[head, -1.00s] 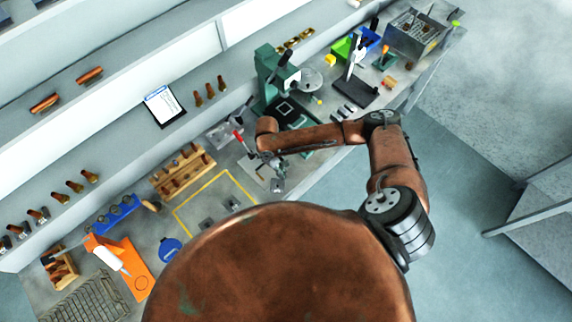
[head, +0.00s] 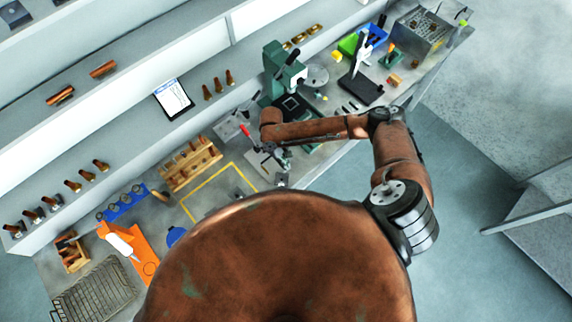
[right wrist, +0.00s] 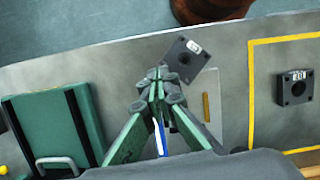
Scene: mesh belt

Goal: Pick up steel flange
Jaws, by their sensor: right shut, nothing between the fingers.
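A dark grey square plate with a round hole and a small white label, which looks like the steel flange (right wrist: 186,58), lies on the bench in the right wrist view. It also shows small in the head view (head: 282,180). My right gripper (right wrist: 158,76) is shut and empty, its tips beside the plate's lower left edge in the picture. I cannot tell whether they touch it. A second similar holed plate (right wrist: 295,88) lies inside a yellow outline at the right of the wrist view. My left gripper is not in view.
A green press (head: 277,70) stands on the bench behind my right arm. A wooden rack (head: 190,165) and the yellow outline (head: 240,172) are left of the gripper. My body hides the front bench.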

